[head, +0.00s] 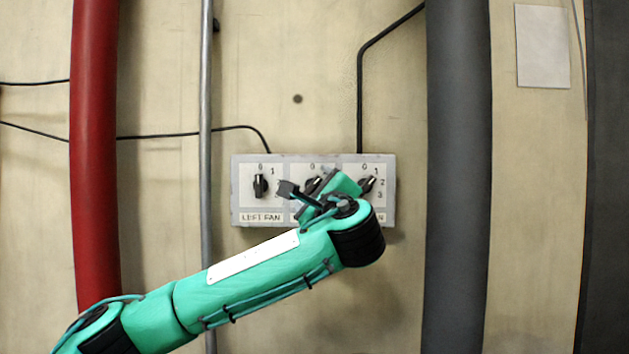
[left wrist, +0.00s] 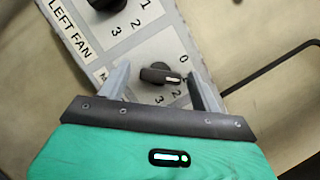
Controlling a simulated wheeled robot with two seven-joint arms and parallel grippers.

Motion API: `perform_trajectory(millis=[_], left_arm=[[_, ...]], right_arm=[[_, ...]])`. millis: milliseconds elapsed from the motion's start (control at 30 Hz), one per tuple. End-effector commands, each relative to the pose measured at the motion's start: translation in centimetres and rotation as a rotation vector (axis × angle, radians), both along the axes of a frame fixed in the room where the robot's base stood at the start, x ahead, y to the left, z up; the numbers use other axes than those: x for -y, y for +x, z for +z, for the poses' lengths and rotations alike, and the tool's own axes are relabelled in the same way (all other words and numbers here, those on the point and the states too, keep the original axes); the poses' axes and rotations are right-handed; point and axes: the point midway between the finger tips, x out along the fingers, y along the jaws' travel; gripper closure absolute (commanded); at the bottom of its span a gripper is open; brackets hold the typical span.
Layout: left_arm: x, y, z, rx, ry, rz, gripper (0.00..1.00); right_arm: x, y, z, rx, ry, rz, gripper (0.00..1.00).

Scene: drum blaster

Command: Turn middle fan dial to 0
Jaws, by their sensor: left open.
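The middle fan dial (head: 313,184) is a black knob on the grey panel's middle plate, partly hidden by my left gripper in the head view. In the left wrist view, the middle dial (left wrist: 158,75) shows whole, with its white mark toward the right. That mark points between the printed 0 and 2; the 1 is hidden behind a finger. My left gripper (head: 306,187) is open in front of the panel. In the left wrist view, the left gripper's fingers (left wrist: 161,82) stand on either side of the dial, with gaps. My right gripper is not in view.
The left fan dial (head: 260,186) and the right fan dial (head: 366,184) flank the middle one on the panel (head: 235,190). A red pipe (head: 95,150), a thin grey pipe (head: 206,100) and a thick dark pipe (head: 458,170) run vertically. Black cables (head: 360,100) reach the panel's top.

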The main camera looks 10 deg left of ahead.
Motion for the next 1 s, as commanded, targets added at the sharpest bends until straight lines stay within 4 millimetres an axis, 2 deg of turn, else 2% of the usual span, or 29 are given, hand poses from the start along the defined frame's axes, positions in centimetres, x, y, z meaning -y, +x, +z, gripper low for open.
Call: perform_trajectory(millis=[300,500,533,767,1000], left_arm=[[-0.1,0.1,0.0,0.0,-0.001,0.0,0.36],[-0.1,0.1,0.0,0.0,-0.001,0.0,0.76],[-0.1,0.1,0.0,-0.001,-0.001,0.001,0.79],[-0.1,0.1,-0.2,0.002,-0.016,0.0,0.79],[0.1,0.2,-0.7,0.021,-0.118,-0.001,0.79]], right_arm=[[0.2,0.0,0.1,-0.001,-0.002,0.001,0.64],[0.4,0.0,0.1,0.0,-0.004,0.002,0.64],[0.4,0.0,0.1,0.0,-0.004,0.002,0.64],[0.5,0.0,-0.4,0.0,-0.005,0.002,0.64],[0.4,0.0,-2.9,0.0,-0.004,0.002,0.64]])
